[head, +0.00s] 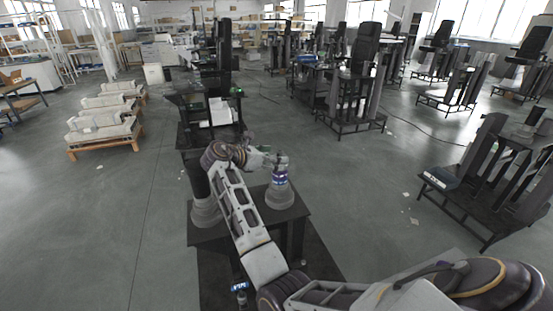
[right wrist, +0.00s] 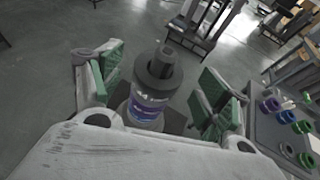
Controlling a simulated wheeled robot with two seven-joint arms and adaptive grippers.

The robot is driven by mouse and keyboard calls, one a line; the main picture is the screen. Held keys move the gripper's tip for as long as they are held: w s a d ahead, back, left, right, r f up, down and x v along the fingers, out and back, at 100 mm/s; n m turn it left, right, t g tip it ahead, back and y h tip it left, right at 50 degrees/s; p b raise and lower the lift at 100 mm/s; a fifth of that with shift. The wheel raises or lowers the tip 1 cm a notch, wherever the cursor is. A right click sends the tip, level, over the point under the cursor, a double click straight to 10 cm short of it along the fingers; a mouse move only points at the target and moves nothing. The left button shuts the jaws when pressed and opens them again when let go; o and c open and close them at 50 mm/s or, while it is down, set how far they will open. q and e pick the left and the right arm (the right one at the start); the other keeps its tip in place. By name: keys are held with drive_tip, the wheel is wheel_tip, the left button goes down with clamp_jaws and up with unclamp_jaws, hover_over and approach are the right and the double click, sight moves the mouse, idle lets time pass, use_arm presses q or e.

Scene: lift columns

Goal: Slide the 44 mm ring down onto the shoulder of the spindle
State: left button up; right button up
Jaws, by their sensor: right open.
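The spindle (right wrist: 170,52) stands upright on a dark table; in the head view it shows a blue-banded body (head: 279,180). In the right wrist view a dark grey ring-like collar (right wrist: 150,82) surrounds its post, above a blue and purple label marked 44. I cannot tell whether the collar rests on the shoulder, which is hidden. My right gripper (right wrist: 162,82) is open, its green-padded fingers on both sides of the collar with visible gaps. In the head view this gripper (head: 268,159) is small beside the spindle's top. My left gripper is not in view.
The dark table (head: 300,210) also carries a dark column with a pale flared base (head: 206,213) at its left. In the right wrist view, a grey rack (right wrist: 262,130) with several purple, blue and green rings lies at right. Open floor surrounds the table.

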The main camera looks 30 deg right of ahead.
drive_tip(key=shift+v, duration=2.75)
drive_tip(key=shift+f, duration=0.1)
